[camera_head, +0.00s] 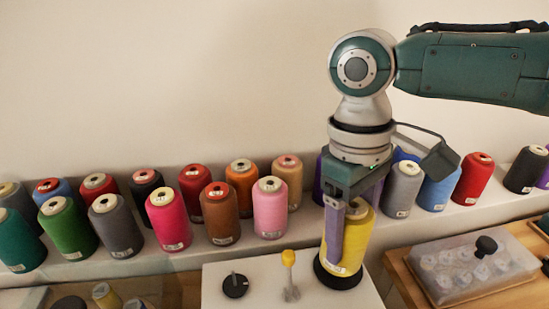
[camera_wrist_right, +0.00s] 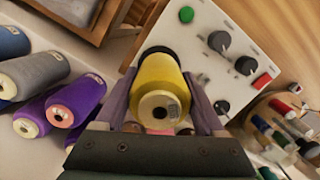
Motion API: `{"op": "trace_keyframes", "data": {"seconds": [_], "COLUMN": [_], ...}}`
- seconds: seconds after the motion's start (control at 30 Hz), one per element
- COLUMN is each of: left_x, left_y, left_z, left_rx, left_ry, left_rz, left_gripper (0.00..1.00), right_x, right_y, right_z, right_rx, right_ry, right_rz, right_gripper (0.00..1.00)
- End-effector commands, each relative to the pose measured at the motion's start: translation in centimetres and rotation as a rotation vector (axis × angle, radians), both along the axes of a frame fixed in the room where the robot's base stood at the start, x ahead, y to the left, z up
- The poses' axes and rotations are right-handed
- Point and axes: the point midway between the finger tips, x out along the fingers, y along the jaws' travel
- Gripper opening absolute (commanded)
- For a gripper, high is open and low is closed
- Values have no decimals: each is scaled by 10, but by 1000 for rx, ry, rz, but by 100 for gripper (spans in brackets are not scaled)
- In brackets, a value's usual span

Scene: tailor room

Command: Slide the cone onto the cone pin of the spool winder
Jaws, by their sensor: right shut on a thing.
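My right gripper (camera_head: 348,240) reaches down from above and is shut on the yellow cone (camera_head: 357,240). The cone stands upright between the fingers, over a black round base (camera_head: 338,282) on the white top of the spool winder (camera_head: 262,300). In the right wrist view, the yellow cone (camera_wrist_right: 161,88) is between both fingers of my right gripper (camera_wrist_right: 164,92), with the black base (camera_wrist_right: 160,52) at its far end. The cone pin is hidden; I cannot tell whether the cone rests fully on the base. My left gripper is not in view.
A black knob (camera_head: 235,285) and a yellow-topped part (camera_head: 289,259) stand left of the cone on the winder. Several coloured cones line the shelf behind, including a pink cone (camera_head: 270,208). A clear-lidded box (camera_head: 470,268) sits right.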

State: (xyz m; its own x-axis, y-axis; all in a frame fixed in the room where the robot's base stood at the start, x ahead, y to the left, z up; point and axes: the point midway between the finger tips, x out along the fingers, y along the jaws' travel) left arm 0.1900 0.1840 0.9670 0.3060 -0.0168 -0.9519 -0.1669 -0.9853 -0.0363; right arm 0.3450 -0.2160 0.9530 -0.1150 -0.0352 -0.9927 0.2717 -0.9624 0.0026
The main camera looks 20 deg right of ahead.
Motion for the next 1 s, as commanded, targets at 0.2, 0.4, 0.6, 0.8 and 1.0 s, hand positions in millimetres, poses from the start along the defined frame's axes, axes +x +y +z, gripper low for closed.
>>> {"op": "trace_keyframes", "data": {"seconds": [0.2,0.4,0.6,0.8,1.0], "left_x": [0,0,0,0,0], "left_y": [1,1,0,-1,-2], "left_z": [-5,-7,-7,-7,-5], "left_rx": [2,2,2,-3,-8], "left_ry": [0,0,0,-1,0], "left_rz": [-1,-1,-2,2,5], "left_gripper": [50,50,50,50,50], "right_x": [0,0,0,0,1], "right_y": [0,0,0,0,0], "right_z": [-9,-14,-13,-13,-8], "right_rx": [1,0,0,0,0], "right_ry": [0,0,0,0,-1], "right_rz": [1,1,1,1,0], "right_gripper": [6,6,91,100,100]}}
